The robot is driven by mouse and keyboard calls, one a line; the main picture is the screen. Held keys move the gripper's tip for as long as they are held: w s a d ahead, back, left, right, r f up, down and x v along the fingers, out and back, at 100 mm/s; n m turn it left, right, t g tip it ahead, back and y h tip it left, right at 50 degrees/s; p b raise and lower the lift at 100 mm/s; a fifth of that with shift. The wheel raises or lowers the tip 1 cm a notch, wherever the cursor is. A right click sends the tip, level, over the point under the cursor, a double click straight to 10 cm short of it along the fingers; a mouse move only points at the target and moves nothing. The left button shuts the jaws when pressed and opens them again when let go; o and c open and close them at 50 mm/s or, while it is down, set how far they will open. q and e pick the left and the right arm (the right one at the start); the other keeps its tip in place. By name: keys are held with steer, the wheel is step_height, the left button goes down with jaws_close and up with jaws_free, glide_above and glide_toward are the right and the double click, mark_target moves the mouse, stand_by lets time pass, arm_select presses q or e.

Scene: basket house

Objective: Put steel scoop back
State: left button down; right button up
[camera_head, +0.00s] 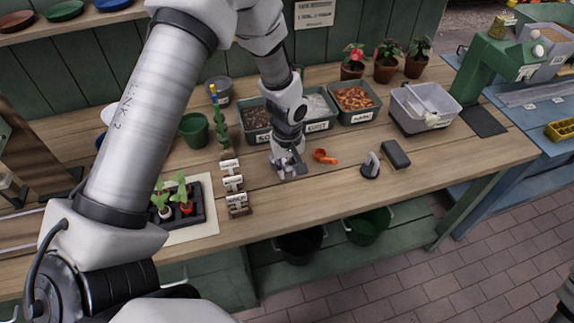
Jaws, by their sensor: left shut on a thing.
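My left gripper (289,165) is low over the wooden bench, in front of the row of bins. It is shut on a small grey metal thing, which looks like the steel scoop (296,172). The fingers hide much of it, and I cannot tell whether it touches the bench top. An orange scoop (325,156) lies on the bench just right of the gripper. My right gripper is out of view.
A clear tub (425,107) is at right. A grey tool (371,166) and a dark block (396,155) lie right. Label blocks (233,183) and a seedling tray (182,213) are left.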

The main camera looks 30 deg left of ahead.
arm_select(q)
steer(key=shift+s+d+r, duration=0.1)
steer(key=shift+s, duration=0.1)
steer(key=shift+f, duration=0.2)
steer(key=c, duration=1.1)
jaws_free()
steer(key=shift+w, duration=0.15)
steer(key=shift+r, duration=0.15)
step_height(320, 180, up, 12)
steer(key=b, duration=0.2)
